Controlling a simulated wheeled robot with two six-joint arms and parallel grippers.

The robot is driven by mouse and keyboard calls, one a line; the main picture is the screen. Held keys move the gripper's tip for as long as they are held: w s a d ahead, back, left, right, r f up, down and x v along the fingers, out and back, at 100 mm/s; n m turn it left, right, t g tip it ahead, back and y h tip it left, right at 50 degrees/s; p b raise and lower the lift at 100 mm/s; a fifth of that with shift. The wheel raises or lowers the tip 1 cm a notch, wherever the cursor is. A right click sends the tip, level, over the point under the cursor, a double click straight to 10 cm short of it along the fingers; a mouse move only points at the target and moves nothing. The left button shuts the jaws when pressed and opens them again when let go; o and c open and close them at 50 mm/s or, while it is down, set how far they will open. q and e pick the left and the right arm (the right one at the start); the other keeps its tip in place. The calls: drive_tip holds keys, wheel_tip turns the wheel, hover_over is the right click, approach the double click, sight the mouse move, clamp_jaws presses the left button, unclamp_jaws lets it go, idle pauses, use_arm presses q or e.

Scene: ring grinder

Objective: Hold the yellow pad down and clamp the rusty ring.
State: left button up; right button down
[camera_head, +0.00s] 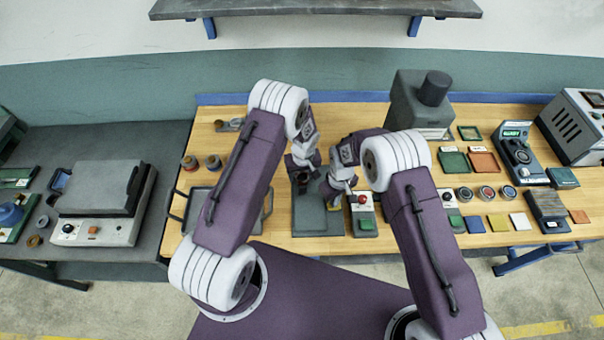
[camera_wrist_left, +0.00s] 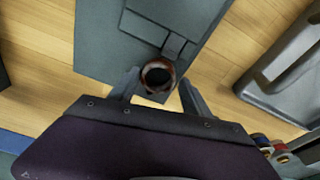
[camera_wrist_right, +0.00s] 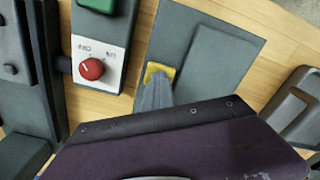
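The rusty ring (camera_wrist_left: 158,77) is a dark brown round piece at the end of a grey plate (camera_wrist_left: 98,45) in the left wrist view. My left gripper (camera_wrist_left: 158,90) is open, with one finger on each side of the ring and gaps between. The yellow pad (camera_wrist_right: 160,70) lies on the same grey plate, seen in the right wrist view. My right gripper (camera_wrist_right: 155,92) is shut, fingers together, tips over the pad's near edge; they appear to touch it. In the head view, my left gripper (camera_head: 303,180) and right gripper (camera_head: 335,193) largely hide the ring and pad.
A control box with a red knob (camera_wrist_right: 92,69) stands close beside the plate. A dark tray (camera_head: 198,205) with handles is left of it. A grey machine (camera_head: 418,105) stands behind. Small dials and coloured tiles fill the right of the wooden table (camera_head: 300,112).

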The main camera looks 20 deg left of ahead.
use_arm(q)
drive_tip(key=shift+d+f, duration=0.1)
use_arm(e)
drive_tip(key=shift+s+a+f, duration=0.1)
drive_tip(key=shift+s, duration=0.05)
idle(0.4)
use_arm(q)
drive_tip(key=shift+w+d+r, duration=0.1)
drive_tip(key=shift+r, duration=0.5)
wheel_tip(320, 180, up, 8)
drive_tip(key=shift+f, duration=0.1)
use_arm(e)
wheel_tip(320, 180, up, 8)
drive_tip(key=shift+w, duration=0.2)
idle(0.7)
idle(0.3)
